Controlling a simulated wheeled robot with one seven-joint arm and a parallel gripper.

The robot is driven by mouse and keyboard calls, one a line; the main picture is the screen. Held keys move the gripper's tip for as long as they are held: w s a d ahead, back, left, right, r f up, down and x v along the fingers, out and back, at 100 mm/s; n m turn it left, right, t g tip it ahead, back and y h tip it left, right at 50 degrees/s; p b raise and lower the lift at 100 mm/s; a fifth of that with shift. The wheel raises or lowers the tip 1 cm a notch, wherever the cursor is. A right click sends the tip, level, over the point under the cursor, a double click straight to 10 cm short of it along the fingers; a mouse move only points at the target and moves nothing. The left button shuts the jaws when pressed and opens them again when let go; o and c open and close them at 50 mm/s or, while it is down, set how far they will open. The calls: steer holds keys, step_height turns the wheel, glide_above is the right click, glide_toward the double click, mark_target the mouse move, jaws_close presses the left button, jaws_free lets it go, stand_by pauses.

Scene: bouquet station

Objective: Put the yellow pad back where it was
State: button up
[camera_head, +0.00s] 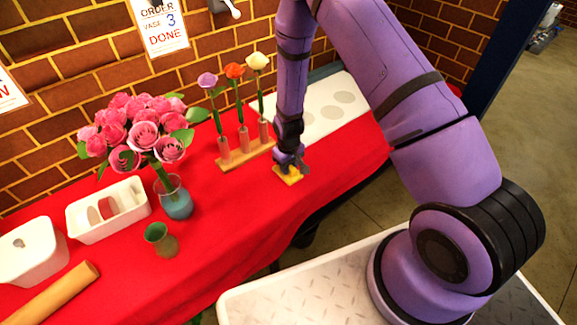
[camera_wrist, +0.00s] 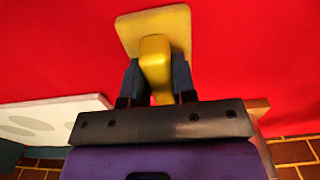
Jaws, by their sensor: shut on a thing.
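The yellow pad (camera_head: 287,174) is at the right part of the red table, beside the wooden flower stand. In the wrist view the pad (camera_wrist: 168,24) is a flat yellow plate with a raised yellow grip (camera_wrist: 155,62). My gripper (camera_head: 290,162) is above the pad, and in the wrist view its two dark fingers (camera_wrist: 156,82) are shut on the raised grip. The plate lies flat at or just over the red cloth; I cannot tell whether it touches.
The wooden stand (camera_head: 246,156) with three flowers is close to the left of my gripper. A white board with round marks (camera_head: 330,112) lies behind. A vase of pink roses (camera_head: 175,198), a small green vase (camera_head: 161,239) and a white tray (camera_head: 78,228) stand left. Red cloth in front is clear.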

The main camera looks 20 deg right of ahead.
steer(key=shift+f, duration=0.1)
steer(key=o, duration=0.8)
steer(key=shift+o, duration=0.2)
steer(key=s+d+r+m+t, duration=0.1)
steer(key=s+r, duration=0.1)
steer(key=r, duration=1.1)
steer(key=s+d+r+t, duration=0.1)
steer(key=s+r, duration=0.2)
steer(key=r, duration=1)
steer(key=s+d+r+m+t, duration=0.1)
steer(key=s+d+r, duration=0.1)
steer(key=r, duration=1.1)
steer(key=s+d+r+t, duration=0.1)
steer(key=s+r, duration=0.6)
steer(key=s, duration=0.4)
steer(key=s+d+r+m+t, duration=0.1)
steer(key=s+d+r, duration=0.1)
steer(key=s+r, duration=0.5)
steer(key=s, duration=0.4)
steer(key=shift+s+m, duration=0.15)
steer(key=shift+m, duration=0.15)
